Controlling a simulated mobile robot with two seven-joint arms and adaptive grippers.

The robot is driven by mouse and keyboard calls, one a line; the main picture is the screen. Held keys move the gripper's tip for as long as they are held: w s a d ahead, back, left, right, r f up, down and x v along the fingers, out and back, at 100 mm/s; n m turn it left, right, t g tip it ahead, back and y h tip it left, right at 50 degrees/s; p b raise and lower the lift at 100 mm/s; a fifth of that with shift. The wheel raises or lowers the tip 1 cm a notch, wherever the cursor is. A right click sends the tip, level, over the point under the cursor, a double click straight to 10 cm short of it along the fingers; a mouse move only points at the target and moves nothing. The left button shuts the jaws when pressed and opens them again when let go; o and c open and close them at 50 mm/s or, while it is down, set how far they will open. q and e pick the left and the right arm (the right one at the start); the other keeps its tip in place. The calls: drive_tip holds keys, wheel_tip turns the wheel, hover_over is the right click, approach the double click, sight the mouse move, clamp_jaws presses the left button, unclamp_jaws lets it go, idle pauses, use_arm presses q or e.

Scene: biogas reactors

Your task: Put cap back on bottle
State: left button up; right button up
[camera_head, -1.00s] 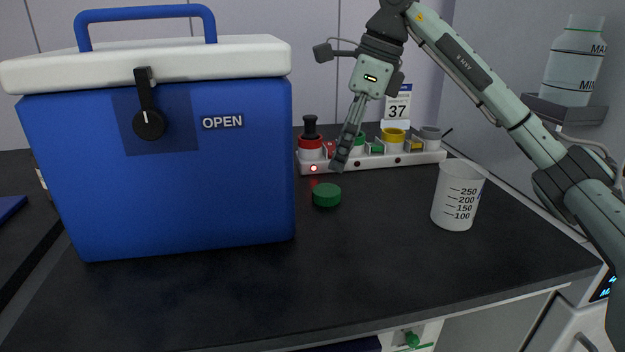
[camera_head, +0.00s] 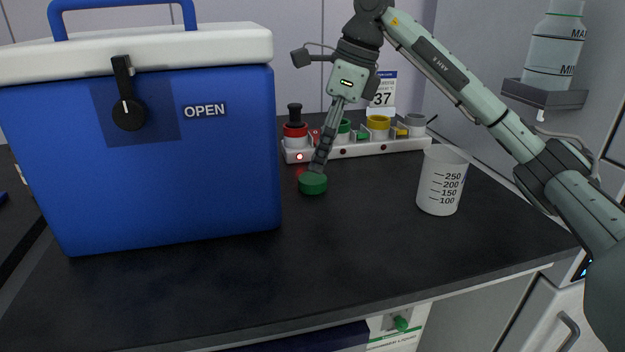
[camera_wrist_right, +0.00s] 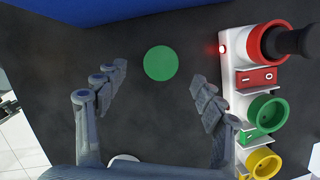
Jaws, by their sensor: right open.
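A green cap (camera_head: 313,184) lies on the dark bench top, just right of the blue cooler box. It also shows in the right wrist view as a green disc (camera_wrist_right: 161,63), ahead of the fingertips and roughly between their lines. My right gripper (camera_head: 319,165) points down at the cap, and in the head view its fingertips overlap the cap's far edge. In the right wrist view the right gripper (camera_wrist_right: 157,80) is open, with nothing between its fingers. Contact with the cap cannot be told. My left gripper is not in view. I cannot make out the cap's bottle for certain.
A blue cooler box (camera_head: 150,170) fills the left. A white rack (camera_head: 355,149) with red, green, yellow and grey holders stands behind the cap. A measuring beaker (camera_head: 441,180) stands to the right. A graduated bottle (camera_head: 553,50) sits on a wall holder. The front bench is clear.

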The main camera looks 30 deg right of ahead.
sight(313, 177)
drive_tip(key=x, duration=0.5)
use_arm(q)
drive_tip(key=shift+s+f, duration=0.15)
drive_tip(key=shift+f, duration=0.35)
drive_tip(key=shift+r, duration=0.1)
use_arm(e)
drive_tip(key=shift+d, duration=0.1)
drive_tip(key=shift+c, duration=0.2)
drive_tip(key=c, duration=0.8)
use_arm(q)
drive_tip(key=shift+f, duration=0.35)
use_arm(e)
wheel_tip(313, 177, up, 10)
